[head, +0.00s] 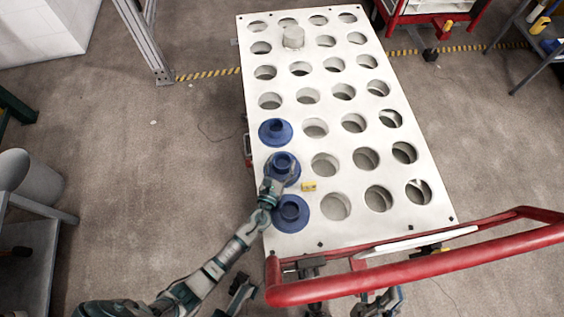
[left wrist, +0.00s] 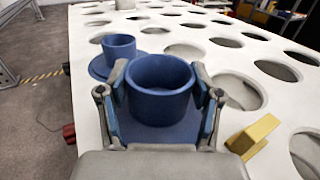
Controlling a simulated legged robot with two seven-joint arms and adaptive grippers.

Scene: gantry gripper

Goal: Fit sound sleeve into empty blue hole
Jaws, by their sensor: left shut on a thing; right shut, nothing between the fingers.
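My left gripper (head: 272,186) is shut on a blue sleeve (head: 283,162), with one finger on each side of its raised collar. In the left wrist view this sleeve (left wrist: 160,88) is upright, its flange low over the white plate (left wrist: 85,110); whether it is fully seated in a hole is hidden. A second blue flanged sleeve (head: 275,132) is just beyond it in the left column. A third blue piece (head: 290,212) is at the near left corner. My right gripper (head: 378,302) is low at the bottom edge, partly behind a red rail, apart from the sleeves.
The white plate (head: 385,225) has rows of open round holes. A yellow block (head: 308,187) lies right of the held sleeve. A pale cylinder (head: 293,37) stands near the far end. The red rail (head: 400,267) crosses the plate's near edge.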

